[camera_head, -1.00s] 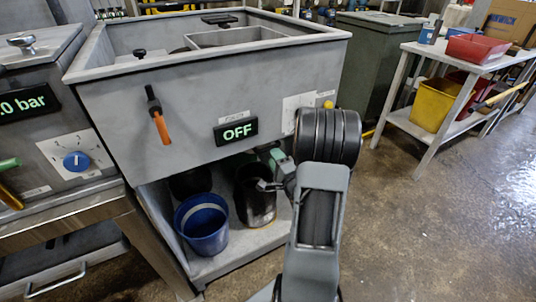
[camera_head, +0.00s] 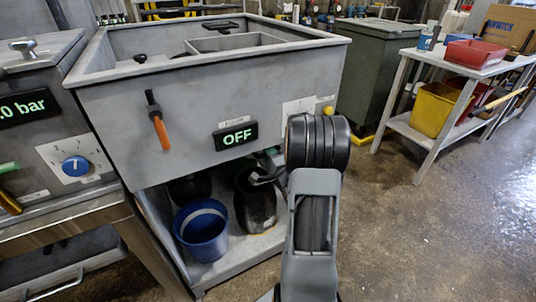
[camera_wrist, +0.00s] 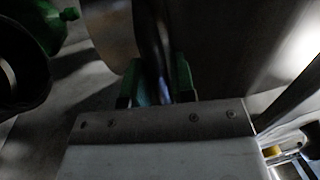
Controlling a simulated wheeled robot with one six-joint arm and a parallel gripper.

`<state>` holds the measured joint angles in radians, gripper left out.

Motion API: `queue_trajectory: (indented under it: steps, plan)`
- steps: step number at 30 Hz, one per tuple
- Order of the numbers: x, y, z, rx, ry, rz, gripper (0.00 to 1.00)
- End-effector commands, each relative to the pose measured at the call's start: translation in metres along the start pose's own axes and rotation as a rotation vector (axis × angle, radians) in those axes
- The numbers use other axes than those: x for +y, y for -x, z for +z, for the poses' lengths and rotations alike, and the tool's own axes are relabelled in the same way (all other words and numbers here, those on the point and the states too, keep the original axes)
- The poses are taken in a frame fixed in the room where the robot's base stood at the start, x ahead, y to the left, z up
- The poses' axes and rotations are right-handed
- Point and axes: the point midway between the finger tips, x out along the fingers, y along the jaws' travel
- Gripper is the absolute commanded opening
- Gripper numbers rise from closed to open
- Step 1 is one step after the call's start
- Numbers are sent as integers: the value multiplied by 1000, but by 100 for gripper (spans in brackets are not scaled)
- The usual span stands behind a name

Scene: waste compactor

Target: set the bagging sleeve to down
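I cannot tell for sure which part is the bagging sleeve. A lever with an orange grip (camera_head: 157,125) hangs down on the front of the grey sink-like unit (camera_head: 180,92), left of a display reading OFF (camera_head: 236,136). My gripper is mostly hidden behind my own arm in the head view, near a black bucket (camera_head: 257,208) under the unit. In the wrist view my gripper (camera_wrist: 158,86) shows two green fingertips apart, with a dark strip between them. I cannot tell whether they grip it.
A blue bucket (camera_head: 201,232) stands on the low shelf beside the black one. At left is a panel with a blue knob (camera_head: 75,166). A table (camera_head: 430,62) with red and yellow bins stands at right. The floor at right is clear.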

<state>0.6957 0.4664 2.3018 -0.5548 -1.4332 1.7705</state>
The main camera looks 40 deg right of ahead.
Motion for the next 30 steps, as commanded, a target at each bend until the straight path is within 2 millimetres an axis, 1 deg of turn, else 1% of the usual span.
queue_trajectory:
  steps: [1, 7, 15, 16, 19, 23, 26, 30]
  plan:
    - [0, 0, 0, 0, 0, 0, 19]
    - [0, 0, 0, 0, 0, 0, 0]
    - [0, 0, 0, 0, 0, 0, 0]
    - [0, 0, 4, -1, 0, 0, 0]
    - [4, 1, 2, -2, 0, 0, 0]
    - [24, 4, 1, -3, -1, 2, 0]
    - [49, 9, 1, -3, -1, 3, 0]
    - [89, 17, 0, -2, -1, 4, 0]
